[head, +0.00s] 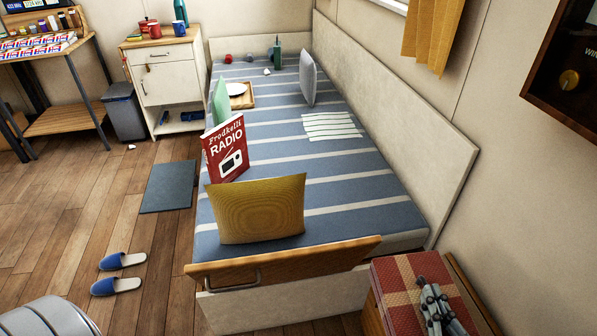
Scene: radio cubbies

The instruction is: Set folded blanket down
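The folded blanket (393,284) is red with pale tan bands, at the bottom right of the head view. It lies level, just past the foot of the bed. My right gripper (438,306) is over its right part and hides some of it. I cannot tell whether the fingers are open or shut, or whether they grip the blanket. A brown wooden surface (477,292) shows along the blanket's right side. What bears the blanket is mostly hidden. My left gripper is not in view.
The striped bed (330,185) holds a yellow cushion (257,208), a red radio book (225,150), a grey cushion (308,78) and a wooden tray (246,101). Its wooden footboard (320,258) stands left of the blanket. Blue slippers (117,286) and a dark mat (169,187) lie on the floor.

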